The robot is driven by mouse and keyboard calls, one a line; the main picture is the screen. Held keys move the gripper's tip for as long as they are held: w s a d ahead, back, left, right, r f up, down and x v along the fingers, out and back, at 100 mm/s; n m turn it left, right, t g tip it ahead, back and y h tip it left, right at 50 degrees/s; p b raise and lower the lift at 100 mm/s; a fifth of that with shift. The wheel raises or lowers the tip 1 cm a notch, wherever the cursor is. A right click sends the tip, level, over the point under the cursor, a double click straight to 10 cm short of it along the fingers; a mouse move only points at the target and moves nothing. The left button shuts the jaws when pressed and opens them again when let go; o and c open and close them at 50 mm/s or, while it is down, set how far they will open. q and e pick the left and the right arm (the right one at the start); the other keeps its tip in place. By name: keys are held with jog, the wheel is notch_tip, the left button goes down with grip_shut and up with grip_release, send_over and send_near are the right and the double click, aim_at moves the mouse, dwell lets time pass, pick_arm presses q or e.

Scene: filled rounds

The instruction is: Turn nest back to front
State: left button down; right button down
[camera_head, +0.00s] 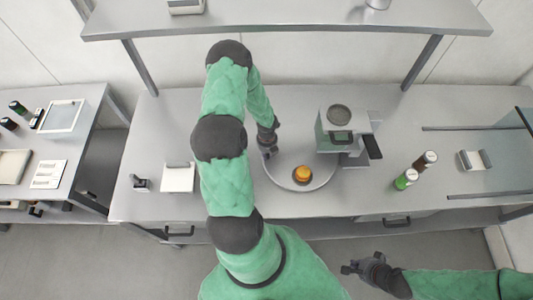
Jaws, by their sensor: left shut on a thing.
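A pale round plate (282,181), which I take to be the nest, lies on the grey bench. A small orange round piece with a dark base (302,175) sits near its front edge. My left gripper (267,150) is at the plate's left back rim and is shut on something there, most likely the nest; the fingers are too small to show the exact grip. My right gripper (350,268) is apart from the bench, low at the front over the floor; its jaw opening is too small to tell.
A grey-green machine (338,130) stands at the plate's back right. Green-capped (405,179) and brown-capped (425,161) cylinders stand farther right. A white block (178,177) and small dark item (141,184) are at left. A shelf (290,22) hangs above the back.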

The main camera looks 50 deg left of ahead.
pick_arm(q)
jog(key=c, duration=1.2)
grip_release()
jog(key=shift+w+a+r, duration=0.25)
jog(key=shift+w+a, duration=0.15)
jog(key=shift+w, duration=0.1)
jog(key=shift+o, duration=0.2)
jog(key=shift+f, duration=0.1)
jog(key=shift+s+d+f, duration=0.1)
jog(key=shift+s+d, duration=0.1)
jog(key=shift+d, duration=0.05)
notch_tip(320, 180, up, 12)
